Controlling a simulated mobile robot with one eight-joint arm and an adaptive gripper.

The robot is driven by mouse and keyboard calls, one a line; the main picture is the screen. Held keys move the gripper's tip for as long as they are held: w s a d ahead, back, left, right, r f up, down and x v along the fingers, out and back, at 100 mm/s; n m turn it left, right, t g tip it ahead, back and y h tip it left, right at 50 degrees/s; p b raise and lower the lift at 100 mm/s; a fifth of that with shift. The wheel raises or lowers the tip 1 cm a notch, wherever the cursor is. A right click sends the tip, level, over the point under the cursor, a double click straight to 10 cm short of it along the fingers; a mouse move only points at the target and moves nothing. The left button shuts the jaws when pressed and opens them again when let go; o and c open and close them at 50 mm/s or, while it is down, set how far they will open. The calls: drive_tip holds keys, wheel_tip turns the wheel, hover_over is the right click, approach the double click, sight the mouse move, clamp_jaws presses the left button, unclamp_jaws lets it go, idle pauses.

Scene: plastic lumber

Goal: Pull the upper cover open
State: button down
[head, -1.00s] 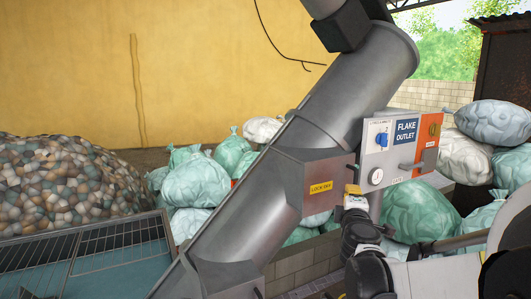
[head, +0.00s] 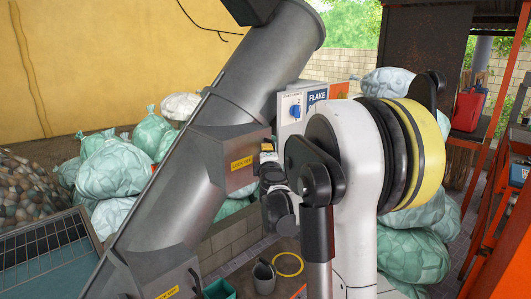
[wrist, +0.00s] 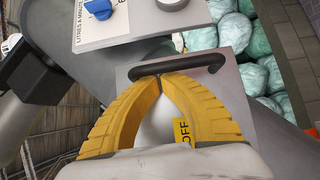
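The upper cover (head: 215,150) is the grey box on the sloping metal tube, with a yellow lock-off label (head: 242,163). It looks closed in the head view. In the wrist view the cover's grey face (wrist: 235,95) carries a dark bar handle (wrist: 190,66) and part of the label (wrist: 183,140). My gripper (wrist: 158,77) has its yellow fingers brought together, tips meeting at the handle bar. Whether the tips grip, hook or only touch the bar is unclear. In the head view my gripper (head: 267,149) is at the cover's right edge, partly hidden by my arm.
A control panel (head: 293,110) with a blue knob stands just beyond the cover. A lower cover (head: 155,280) sits farther down the tube. Green sacks (head: 112,170) lie behind on the left, a cup (head: 264,277) below, and an orange frame (head: 500,200) on the right.

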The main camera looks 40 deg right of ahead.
drive_tip(key=shift+s, duration=0.15)
drive_tip(key=shift+s+a+m+g+h+b, duration=0.15)
drive_tip(key=shift+s+m+g+h+b, duration=0.25)
drive_tip(key=shift+h, duration=0.1)
